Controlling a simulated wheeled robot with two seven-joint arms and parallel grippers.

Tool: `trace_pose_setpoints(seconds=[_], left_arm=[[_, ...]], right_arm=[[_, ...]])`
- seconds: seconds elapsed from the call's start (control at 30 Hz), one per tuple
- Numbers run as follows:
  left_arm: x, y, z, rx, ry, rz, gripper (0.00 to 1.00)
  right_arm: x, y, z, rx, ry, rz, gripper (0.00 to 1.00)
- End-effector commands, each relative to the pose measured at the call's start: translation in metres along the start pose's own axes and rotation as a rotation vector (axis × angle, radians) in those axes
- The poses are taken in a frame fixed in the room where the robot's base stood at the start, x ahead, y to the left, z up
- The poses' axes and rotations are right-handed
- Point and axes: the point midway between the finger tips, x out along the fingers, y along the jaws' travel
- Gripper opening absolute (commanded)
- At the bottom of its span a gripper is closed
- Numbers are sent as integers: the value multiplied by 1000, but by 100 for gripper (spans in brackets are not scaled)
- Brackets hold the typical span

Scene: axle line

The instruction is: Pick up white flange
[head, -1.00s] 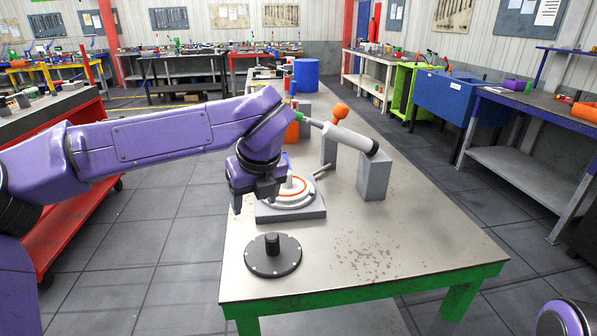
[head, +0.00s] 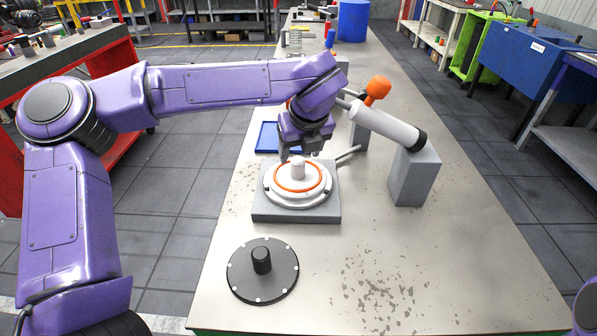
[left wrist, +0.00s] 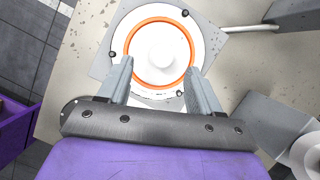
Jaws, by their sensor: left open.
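The white flange (head: 297,182) is a round white disc with an orange ring and a central knob, lying on a grey square block (head: 262,213) on the table. In the left wrist view the white flange (left wrist: 158,92) lies beyond and between my fingertips. My left gripper (head: 303,152) is open and empty, just above and behind the flange's far side in the head view. In the left wrist view its fingers (left wrist: 160,75) stand apart over the flange's near rim. Whether they touch it I cannot tell. My right gripper is not seen.
A black flange (head: 261,271) with a knob lies on the table's near left. A white cylinder (head: 388,126) with a black end rests on grey blocks (head: 413,178) at the right. A blue tray (head: 266,136) is behind the flange. The table's front right is clear.

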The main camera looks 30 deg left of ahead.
Motion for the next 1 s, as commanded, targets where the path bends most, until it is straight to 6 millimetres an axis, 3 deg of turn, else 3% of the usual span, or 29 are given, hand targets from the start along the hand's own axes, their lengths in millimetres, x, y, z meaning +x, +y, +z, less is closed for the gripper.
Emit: trace_pose_setpoints(seconds=[0.3,0.53,0.57,0.7,0.77,1.0], left_arm=[[49,2,0,-2,2,4,64],[55,2,0,-2,0,2,64],[55,2,0,-2,0,2,61],[54,2,0,-2,0,2,15],[54,2,0,-2,0,2,0],[52,1,1,-3,-3,-2,0]], right_arm=[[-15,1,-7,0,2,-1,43],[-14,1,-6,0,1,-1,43],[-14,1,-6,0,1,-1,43],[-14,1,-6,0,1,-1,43],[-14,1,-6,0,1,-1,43],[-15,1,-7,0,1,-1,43]])
